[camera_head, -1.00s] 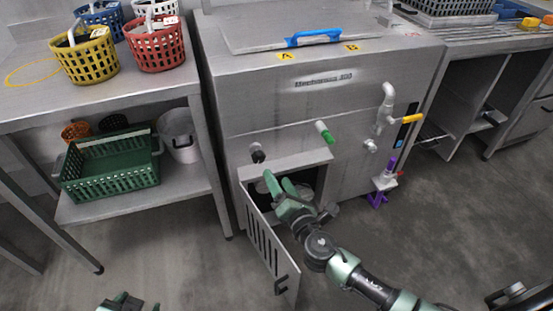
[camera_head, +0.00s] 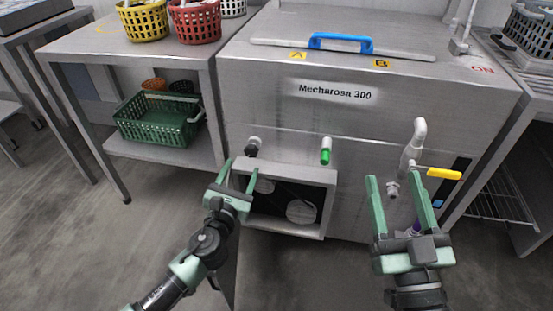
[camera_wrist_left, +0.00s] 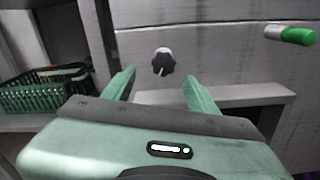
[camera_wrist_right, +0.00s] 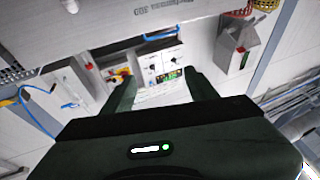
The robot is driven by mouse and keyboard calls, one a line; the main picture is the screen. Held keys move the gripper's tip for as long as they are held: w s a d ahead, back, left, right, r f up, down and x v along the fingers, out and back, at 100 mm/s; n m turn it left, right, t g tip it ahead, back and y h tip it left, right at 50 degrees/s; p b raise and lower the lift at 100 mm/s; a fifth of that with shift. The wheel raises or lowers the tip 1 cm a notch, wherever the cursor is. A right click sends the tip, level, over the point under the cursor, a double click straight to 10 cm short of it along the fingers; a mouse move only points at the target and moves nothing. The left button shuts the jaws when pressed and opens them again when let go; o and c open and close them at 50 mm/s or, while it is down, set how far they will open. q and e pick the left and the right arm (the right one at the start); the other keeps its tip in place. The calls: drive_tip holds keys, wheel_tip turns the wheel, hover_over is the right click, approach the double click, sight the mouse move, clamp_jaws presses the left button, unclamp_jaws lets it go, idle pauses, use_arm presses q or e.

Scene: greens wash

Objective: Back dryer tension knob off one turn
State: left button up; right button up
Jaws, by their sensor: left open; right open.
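The black tension knob (camera_head: 253,145) sits on the front of the grey machine (camera_head: 300,115), above the upper left corner of an open compartment (camera_head: 330,205). My left gripper (camera_head: 238,174) is open and empty, just below the knob in the head view. In the left wrist view the knob (camera_wrist_left: 163,62) shows ahead, between the open fingers and apart from them. My right gripper (camera_head: 393,176) is open and empty in front of the machine, to the right of the compartment. Inside the compartment are round pulley-like parts (camera_head: 300,211).
A green-tipped handle (camera_head: 326,151) projects right of the knob. A pipe with a yellow-handled valve (camera_head: 443,174) is near my right gripper. A blue handle (camera_head: 341,42) lies on top. A shelf table with a green crate (camera_head: 158,122) stands at left.

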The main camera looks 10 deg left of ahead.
sight(250, 154)
use_arm(q)
drive_tip(key=shift+m, duration=0.4)
drive_tip(key=w, duration=0.2)
drive_tip(key=w+b, duration=0.1)
drive_tip(key=w, duration=0.4)
drive_tip(key=shift+d+f+b, duration=0.1)
drive_tip(key=shift+d+b, duration=0.25)
drive_tip(key=shift+d, duration=0.05)
drive_tip(key=shift+w, duration=0.55)
use_arm(e)
drive_tip(key=s+r+t+y, duration=0.1)
drive_tip(key=s+r+t, duration=0.4)
drive_tip(key=r, duration=0.2)
drive_tip(key=shift+d+r+y, duration=0.15)
drive_tip(key=shift+d+y, duration=0.25)
drive_tip(key=shift+d, duration=0.05)
drive_tip(key=shift+s, duration=0.1)
use_arm(q)
clamp_jaws()
